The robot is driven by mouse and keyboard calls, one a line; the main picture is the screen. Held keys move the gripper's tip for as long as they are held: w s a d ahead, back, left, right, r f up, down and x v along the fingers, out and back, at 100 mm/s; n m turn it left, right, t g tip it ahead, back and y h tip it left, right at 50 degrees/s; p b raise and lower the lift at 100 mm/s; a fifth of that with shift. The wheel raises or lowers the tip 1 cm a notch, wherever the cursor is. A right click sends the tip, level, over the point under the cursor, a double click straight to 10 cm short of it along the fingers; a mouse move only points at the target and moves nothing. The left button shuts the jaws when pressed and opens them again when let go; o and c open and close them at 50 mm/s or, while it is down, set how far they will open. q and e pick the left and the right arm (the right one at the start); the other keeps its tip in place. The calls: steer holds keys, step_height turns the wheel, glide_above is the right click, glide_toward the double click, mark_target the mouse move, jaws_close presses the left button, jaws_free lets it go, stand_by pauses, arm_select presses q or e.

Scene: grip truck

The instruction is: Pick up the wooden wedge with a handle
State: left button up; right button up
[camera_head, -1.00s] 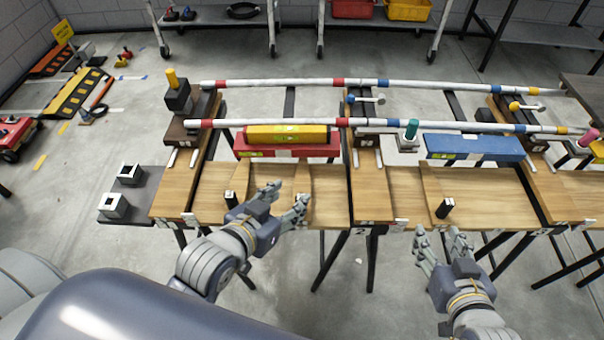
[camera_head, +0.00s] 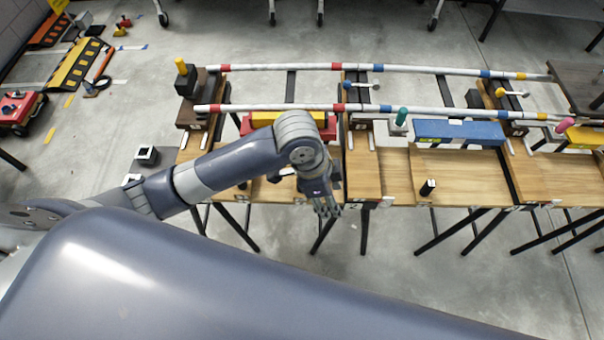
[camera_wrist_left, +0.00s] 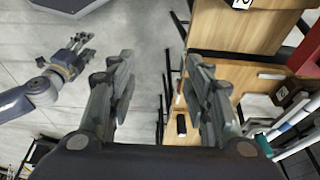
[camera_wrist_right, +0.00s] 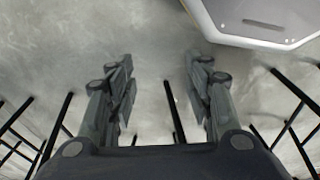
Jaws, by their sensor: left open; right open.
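I cannot tell for certain which piece is the wooden wedge with a handle. A small black upright grip (camera_head: 427,187) stands on a pale wooden board (camera_head: 455,178) at the middle bench's front. A similar black grip (camera_wrist_left: 181,125) shows in the left wrist view beside my right-hand finger. A dark block with a yellow peg (camera_head: 186,78) stands at the far left bench end. My left gripper (camera_head: 327,205) is open and empty, fingers down at the bench's front edge; it also shows in its wrist view (camera_wrist_left: 158,75). My right gripper (camera_wrist_right: 155,75) is open and empty over bare floor.
Two striped poles (camera_head: 290,109) run across the benches. A blue block (camera_head: 460,131), a teal peg (camera_head: 401,116) and a red block (camera_head: 325,130) lie along them. Black bench legs (camera_head: 322,235) stand in front. The concrete floor (camera_head: 400,250) there is otherwise clear.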

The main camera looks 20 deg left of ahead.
arm_select(q)
steer(key=w+a+y, duration=0.1)
steer(key=w+a, duration=0.1)
steer(key=a, duration=0.1)
steer(key=w+a+r+m+y, duration=0.1)
steer(key=w+a, duration=0.1)
steer(key=w+a+r+m+g+y, duration=0.1)
steer(key=a, duration=0.2)
steer(key=shift+w+a, duration=0.35)
steer(key=shift+w, duration=0.05)
steer(key=shift+a+f, duration=0.1)
steer(key=shift+a, duration=0.1)
step_height(320, 180, down, 5)
steer(key=shift+w+f, duration=0.1)
steer(key=shift+w+d+f+p, duration=0.1)
steer(key=shift+d+f+p, duration=0.05)
steer(key=shift+f, duration=1.15)
steer(key=shift+d+f+p, duration=0.1)
steer(key=shift+f+p, duration=0.05)
steer(key=shift+f, duration=1.15)
jaws_close()
arm_select(e)
steer(key=s+d+f, duration=0.2)
steer(key=s+f, duration=0.6)
steer(key=s, duration=0.4)
steer(key=shift+s+d+f+g, duration=0.15)
steer(key=shift+s+d+g, duration=0.1)
steer(key=shift+g, duration=0.15)
